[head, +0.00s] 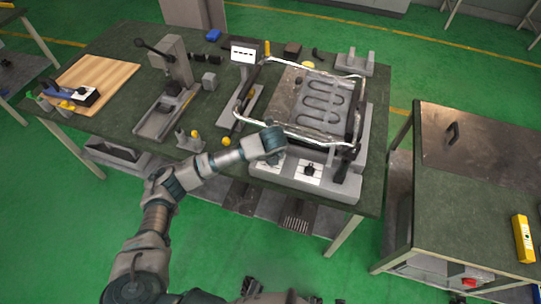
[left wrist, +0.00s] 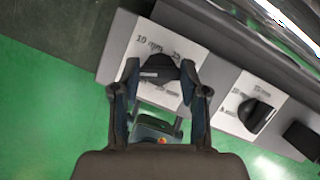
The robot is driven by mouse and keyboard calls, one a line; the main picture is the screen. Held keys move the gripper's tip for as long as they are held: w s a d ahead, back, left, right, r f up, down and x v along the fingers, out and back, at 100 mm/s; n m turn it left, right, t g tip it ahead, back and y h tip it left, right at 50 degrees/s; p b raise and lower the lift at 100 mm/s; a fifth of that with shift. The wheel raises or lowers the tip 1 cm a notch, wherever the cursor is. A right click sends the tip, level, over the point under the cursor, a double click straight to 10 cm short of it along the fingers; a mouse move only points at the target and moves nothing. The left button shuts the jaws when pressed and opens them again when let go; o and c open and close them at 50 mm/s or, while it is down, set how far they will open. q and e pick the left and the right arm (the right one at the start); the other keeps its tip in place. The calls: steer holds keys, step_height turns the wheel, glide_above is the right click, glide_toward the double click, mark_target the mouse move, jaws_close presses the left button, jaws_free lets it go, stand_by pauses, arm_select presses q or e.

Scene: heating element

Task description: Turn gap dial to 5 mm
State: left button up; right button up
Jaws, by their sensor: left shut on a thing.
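A black gap dial (left wrist: 158,72) sits on a white label plate (left wrist: 137,38) at the front of the grey machine. The plate reads 10 mm at the upper left and what looks like 15 at the upper right; lower marks are hidden or unclear. My left gripper (left wrist: 160,67) has its two fingers around this dial and is shut on it. A light mark shows on the dial's left part; its exact setting is unclear. In the head view my left gripper (head: 276,153) covers this dial. My right gripper does not show.
A second black dial (left wrist: 255,114) on its own white plate stands to the right; it also shows in the head view (head: 309,170). Above is the machine's heating element (head: 322,103) with a foil-like frame around it. A yellow ball (head: 226,141) lies left of my gripper.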

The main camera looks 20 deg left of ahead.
arm_select(q)
steer(key=shift+w+r+n+y, duration=0.2)
steer(key=shift+r+n+y, duration=0.1)
steer(key=shift+n, duration=0.5)
steer(key=shift+n+g+y, duration=0.3)
steer(key=shift+n+y, duration=0.1)
steer(key=shift+n, duration=0.9)
steer(key=shift+p, duration=0.3)
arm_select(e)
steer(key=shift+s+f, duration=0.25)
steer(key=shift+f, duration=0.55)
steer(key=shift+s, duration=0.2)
arm_select(q)
steer(key=o, duration=0.9)
steer(key=shift+o, duration=1.2)
steer(key=shift+f, duration=0.25)
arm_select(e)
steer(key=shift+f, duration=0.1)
